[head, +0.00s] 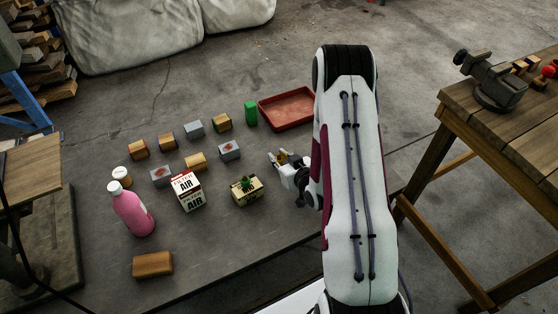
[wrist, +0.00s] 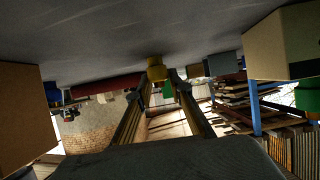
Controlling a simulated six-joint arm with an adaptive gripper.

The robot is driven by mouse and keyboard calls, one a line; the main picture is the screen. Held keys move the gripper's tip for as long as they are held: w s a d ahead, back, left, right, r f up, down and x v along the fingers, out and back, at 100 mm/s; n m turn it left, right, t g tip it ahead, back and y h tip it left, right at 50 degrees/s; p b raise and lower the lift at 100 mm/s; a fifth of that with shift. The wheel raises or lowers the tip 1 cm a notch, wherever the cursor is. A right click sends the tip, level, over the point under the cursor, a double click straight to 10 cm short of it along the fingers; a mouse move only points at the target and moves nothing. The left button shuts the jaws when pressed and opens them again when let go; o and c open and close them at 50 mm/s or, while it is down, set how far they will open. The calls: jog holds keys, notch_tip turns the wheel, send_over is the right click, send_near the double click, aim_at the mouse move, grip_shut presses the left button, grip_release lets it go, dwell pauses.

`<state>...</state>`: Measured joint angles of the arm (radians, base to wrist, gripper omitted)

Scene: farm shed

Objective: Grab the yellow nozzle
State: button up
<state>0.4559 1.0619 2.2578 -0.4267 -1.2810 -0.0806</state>
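The small yellow nozzle (wrist: 157,70) is at the upper middle of the wrist view, between or just beyond the tips of my two fingers. In the head view the nozzle (head: 282,157) is a small yellow spot at my fingertips, partly hidden by them. My gripper (head: 284,160) is low over the grey table, right of the plant box. In the wrist view my gripper (wrist: 158,78) has its fingers apart, with a narrow gap on either side of the nozzle. Contact with the nozzle is not clear.
A plant box (head: 247,190) stands left of my gripper, with an air-filter carton (head: 188,191) and a pink bottle (head: 133,209) farther left. A red tray (head: 266,117) and a green block (head: 251,112) lie behind. Several small boxes stand at the back left. The front table area is mostly clear.

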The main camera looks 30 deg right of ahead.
aim_at(279, 157)
jog(key=shift+c, duration=1)
jog(key=shift+r, duration=0.1)
jog(key=shift+r, duration=4.9)
